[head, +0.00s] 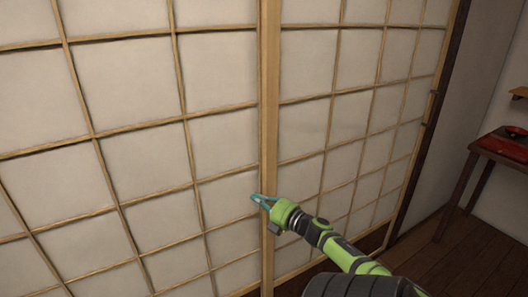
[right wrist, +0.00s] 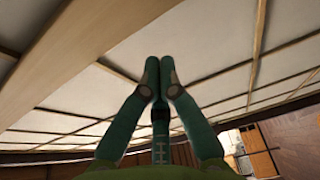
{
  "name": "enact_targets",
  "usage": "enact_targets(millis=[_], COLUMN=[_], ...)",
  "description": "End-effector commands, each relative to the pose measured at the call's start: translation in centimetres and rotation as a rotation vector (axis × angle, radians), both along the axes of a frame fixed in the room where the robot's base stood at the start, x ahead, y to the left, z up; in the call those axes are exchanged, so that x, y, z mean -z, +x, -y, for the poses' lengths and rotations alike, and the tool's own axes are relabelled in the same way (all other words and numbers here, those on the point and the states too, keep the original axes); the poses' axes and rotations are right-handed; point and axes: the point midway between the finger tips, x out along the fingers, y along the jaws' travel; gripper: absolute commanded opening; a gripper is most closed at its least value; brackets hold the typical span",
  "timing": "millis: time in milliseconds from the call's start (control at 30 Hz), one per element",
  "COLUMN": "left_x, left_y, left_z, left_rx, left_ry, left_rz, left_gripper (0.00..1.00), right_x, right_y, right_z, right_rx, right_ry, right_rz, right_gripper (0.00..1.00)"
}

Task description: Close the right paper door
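The paper doors fill most of the head view as pale panels with a thin wooden lattice. The right paper door (head: 305,115) lies right of a thick wooden upright (head: 269,120), and another paper panel (head: 120,90) lies left of it. My right gripper (head: 258,199) is at the upright's lower part, its tips overlapping its left edge in the picture. In the right wrist view the fingers (right wrist: 159,66) are together with nothing between them, and the upright (right wrist: 75,60) runs past at left. I cannot tell whether they touch it. My left gripper is not in view.
A dark post (head: 432,130) stands at the right end of the paper panels. A dark red table (head: 500,146) with a red item on it stands at far right. Wooden floor (head: 430,250) shows at lower right.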

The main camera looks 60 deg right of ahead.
Motion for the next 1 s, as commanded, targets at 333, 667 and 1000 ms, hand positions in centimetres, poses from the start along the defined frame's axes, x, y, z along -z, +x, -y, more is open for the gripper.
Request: enact_targets(millis=[333, 667, 1000], left_x=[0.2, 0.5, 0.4], left_y=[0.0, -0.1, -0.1], left_z=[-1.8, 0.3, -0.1], left_rx=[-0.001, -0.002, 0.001], left_ry=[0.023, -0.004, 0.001], left_rz=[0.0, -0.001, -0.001], left_gripper=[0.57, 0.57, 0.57], right_x=[0.3, 0.1, 1.5], right_y=[-6.1, -9.4, -9.7], right_z=[-1.5, -2.3, -2.2], right_rx=[0.001, -0.002, 0.02], right_ry=[0.002, -0.001, 0.042], right_rz=[-0.005, 0.0, -0.014], right_gripper=[0.0, 0.0, 0.0])
